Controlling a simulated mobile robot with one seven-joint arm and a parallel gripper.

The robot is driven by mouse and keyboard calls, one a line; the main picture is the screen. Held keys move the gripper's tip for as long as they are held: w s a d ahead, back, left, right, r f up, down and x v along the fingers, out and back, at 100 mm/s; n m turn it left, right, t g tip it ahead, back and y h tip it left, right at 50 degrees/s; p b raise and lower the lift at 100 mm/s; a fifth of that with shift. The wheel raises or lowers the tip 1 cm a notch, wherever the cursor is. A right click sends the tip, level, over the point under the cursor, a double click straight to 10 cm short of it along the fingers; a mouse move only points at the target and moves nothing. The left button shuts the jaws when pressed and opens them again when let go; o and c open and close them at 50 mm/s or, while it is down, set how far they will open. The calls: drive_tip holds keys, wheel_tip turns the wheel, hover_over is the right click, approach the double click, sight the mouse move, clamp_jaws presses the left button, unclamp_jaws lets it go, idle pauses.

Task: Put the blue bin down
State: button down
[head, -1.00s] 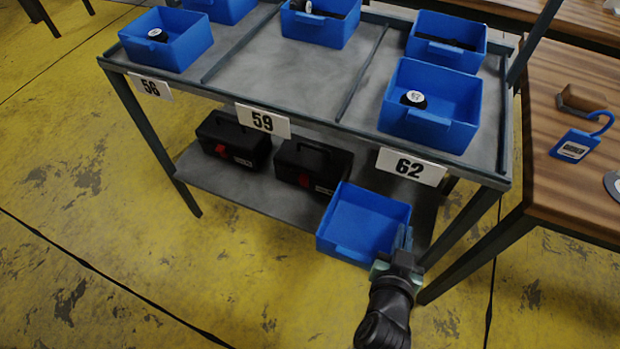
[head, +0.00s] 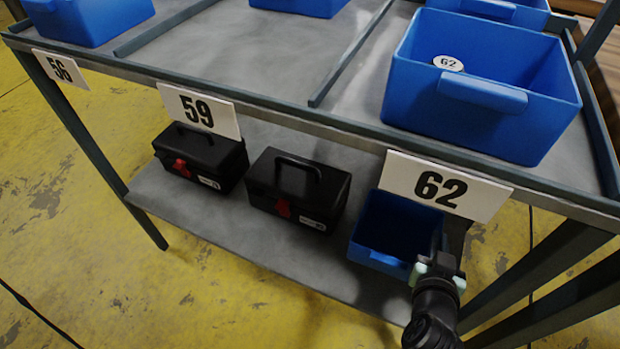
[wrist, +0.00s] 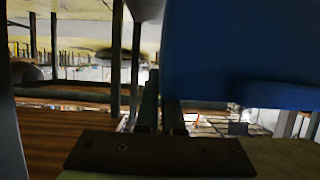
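The blue bin (head: 376,258) is empty and upright at the right end of the lower shelf (head: 265,245), partly behind the number 62 sign. My gripper (head: 436,258) is at the bin's front right rim and looks shut on it. In the wrist view the bin (wrist: 235,50) fills the upper right, and the fingers (wrist: 161,112) are close together at its edge. I cannot tell whether the bin's base touches the shelf.
Two black toolboxes, one farther left (head: 200,155) and one nearer the bin (head: 298,188), stand on the lower shelf. The upper shelf above holds several blue bins, one large (head: 480,100). The 62 sign (head: 440,186) hangs just above the held bin. Table legs stand at the right.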

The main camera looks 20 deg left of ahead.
drive_tip(key=shift+w, duration=0.4)
drive_tip(key=shift+s+f, duration=0.1)
drive_tip(key=shift+f, duration=0.1)
wheel_tip(320, 180, down, 10)
drive_tip(key=b, duration=0.6)
drive_tip(key=shift+r, duration=0.25)
drive_tip(key=shift+f, duration=0.1)
drive_tip(key=shift+f+b, duration=0.15)
drive_tip(key=shift+b, duration=0.15)
drive_tip(key=c, duration=1)
unclamp_jaws()
drive_tip(key=shift+c, duration=0.2)
